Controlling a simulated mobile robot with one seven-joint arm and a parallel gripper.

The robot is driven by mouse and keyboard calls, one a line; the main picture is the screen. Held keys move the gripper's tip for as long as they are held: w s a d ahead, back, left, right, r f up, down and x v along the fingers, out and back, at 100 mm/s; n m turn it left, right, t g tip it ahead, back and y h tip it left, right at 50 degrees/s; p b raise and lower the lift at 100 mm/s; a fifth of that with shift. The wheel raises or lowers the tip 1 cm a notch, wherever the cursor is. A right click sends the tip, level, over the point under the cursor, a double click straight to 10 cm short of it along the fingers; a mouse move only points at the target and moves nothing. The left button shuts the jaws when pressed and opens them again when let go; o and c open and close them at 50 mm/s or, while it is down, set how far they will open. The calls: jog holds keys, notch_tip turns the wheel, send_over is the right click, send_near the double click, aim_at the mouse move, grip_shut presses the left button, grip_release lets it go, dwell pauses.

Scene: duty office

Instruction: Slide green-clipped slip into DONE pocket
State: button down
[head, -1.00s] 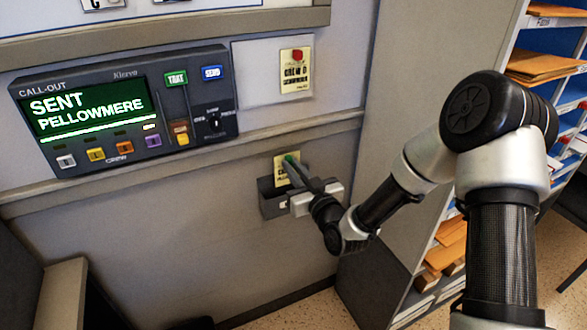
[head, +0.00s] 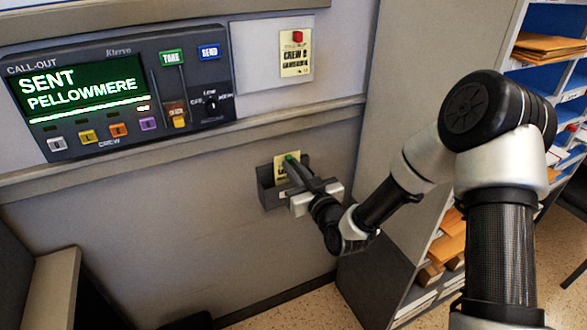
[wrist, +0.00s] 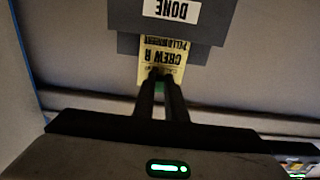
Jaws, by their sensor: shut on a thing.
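The yellow slip (head: 281,168) with a green clip (head: 291,158) stands at the dark wall pocket (head: 268,197). In the wrist view the slip (wrist: 163,51) shows upside down, reading CREW B. Its lower part is hidden behind the front of the pocket (wrist: 128,42), whose white label (wrist: 172,10) reads DONE. My gripper (head: 293,166) is shut on the clipped end of the slip. In the wrist view the fingers (wrist: 162,78) are close together, with a little green between them.
Another slip (head: 296,58) with a red clip hangs on a pale panel above. The call-out console (head: 120,90) on the wall reads SENT PELLOWMERE. A ledge (head: 180,142) runs above the pocket. Shelves with orange envelopes (head: 548,46) stand at right.

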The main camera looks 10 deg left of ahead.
notch_tip(320, 180, down, 4)
jog(key=shift+r+b, duration=0.1)
jog(key=shift+b, duration=0.2)
dwell(0.6)
jog(key=c, duration=1.7)
grip_release()
jog(key=shift+s, duration=0.1)
